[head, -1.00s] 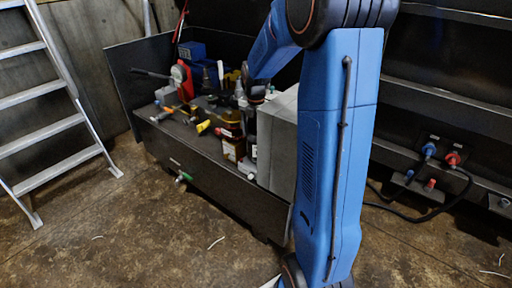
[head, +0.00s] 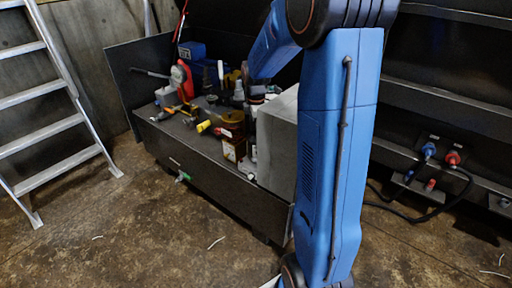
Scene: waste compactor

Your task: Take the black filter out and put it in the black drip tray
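My blue arm crosses the head view and its forearm slopes down to a dark wrist part near the left top edge of the grey box (head: 277,145). My gripper's fingers cannot be made out among the bottles and dark parts there, so I cannot tell whether they are open or shut, or hold anything. I cannot pick out the black filter in this clutter. I cannot identify the black drip tray either; part of the bench top is hidden behind the grey box and my arm.
A dark bench (head: 215,192) carries an amber bottle (head: 233,123), a red tool (head: 182,80), a yellow-ended tool (head: 204,127) and a blue case (head: 192,52). A ladder (head: 55,135) stands left. Sockets with blue and red plugs (head: 452,158) are right. The front floor is mostly clear.

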